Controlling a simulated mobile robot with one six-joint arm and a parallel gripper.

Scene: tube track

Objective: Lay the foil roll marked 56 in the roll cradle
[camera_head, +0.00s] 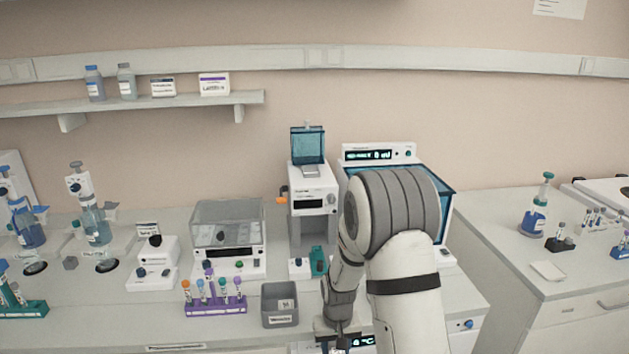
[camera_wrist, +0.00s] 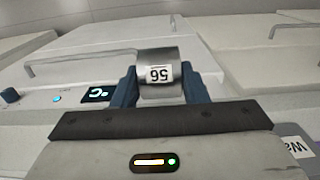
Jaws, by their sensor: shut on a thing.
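The foil roll (camera_wrist: 158,58) is a short silver cylinder with a white label that reads 56, upside down in the wrist view. My gripper (camera_wrist: 160,80) is shut on it, with one blue finger on each side. In the head view my gripper (camera_head: 340,341) is low at the front edge of the bench, partly cut off by the frame; the roll cannot be made out there. I cannot tell which thing is the roll cradle.
A grey bin (camera_head: 280,320) stands left of my gripper, with a tube rack (camera_head: 214,308) further left. A machine with a raised teal lid (camera_head: 308,144) and a blue-topped machine (camera_head: 380,153) stand behind.

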